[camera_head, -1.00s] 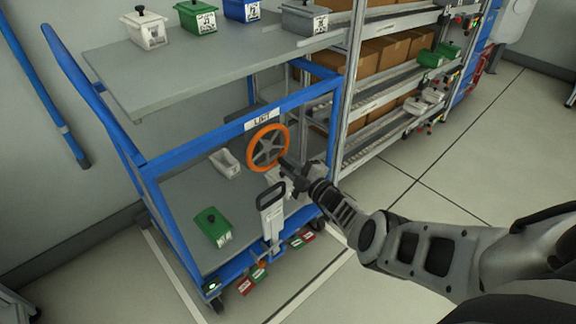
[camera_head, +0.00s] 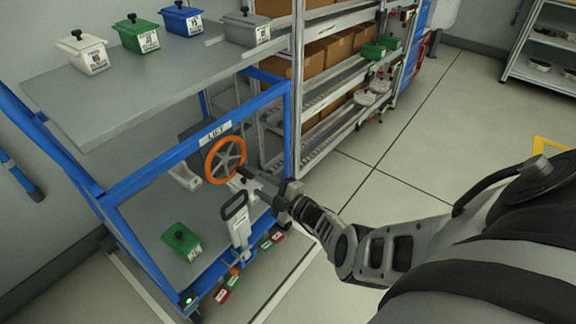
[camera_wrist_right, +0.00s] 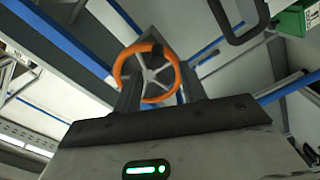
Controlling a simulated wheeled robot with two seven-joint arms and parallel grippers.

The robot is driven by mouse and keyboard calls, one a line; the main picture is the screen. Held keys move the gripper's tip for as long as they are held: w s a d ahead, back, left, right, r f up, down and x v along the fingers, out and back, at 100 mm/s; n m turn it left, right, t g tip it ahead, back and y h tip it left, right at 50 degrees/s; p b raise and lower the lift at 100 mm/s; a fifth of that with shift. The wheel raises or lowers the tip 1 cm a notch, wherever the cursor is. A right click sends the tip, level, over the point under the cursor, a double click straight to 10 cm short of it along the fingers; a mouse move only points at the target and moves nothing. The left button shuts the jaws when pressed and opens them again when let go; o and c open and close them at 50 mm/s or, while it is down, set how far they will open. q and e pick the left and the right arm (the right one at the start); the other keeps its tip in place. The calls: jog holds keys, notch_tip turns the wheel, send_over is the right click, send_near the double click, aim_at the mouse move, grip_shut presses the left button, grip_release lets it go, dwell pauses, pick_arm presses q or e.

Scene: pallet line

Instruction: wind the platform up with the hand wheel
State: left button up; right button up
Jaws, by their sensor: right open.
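The orange hand wheel (camera_head: 226,160) with grey spokes is mounted on the blue cart frame (camera_head: 158,168), below a white "LIFT" label (camera_head: 215,133). The grey platform (camera_head: 150,98) is above it. My right gripper (camera_head: 243,176) is open at the wheel's lower right edge in the head view. In the right wrist view the wheel (camera_wrist_right: 147,73) is ahead of the fingers, and a dark knob (camera_wrist_right: 157,50) shows on its upper part. I cannot tell whether the fingers touch the wheel. My left gripper is out of view.
White (camera_head: 87,55), green (camera_head: 137,36), blue (camera_head: 182,20) and grey (camera_head: 246,30) lidded bins stand on the platform. A green bin (camera_head: 182,240) sits on the lower deck. A grey-framed black handle (camera_head: 236,212) stands below the wheel. A carton rack (camera_head: 297,95) is behind; floor at right is clear.

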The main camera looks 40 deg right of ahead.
jog(key=p+v, duration=0.2)
jog(key=v, duration=0.7)
jog(key=shift+s+p, duration=0.35)
jog(key=shift+s, duration=0.05)
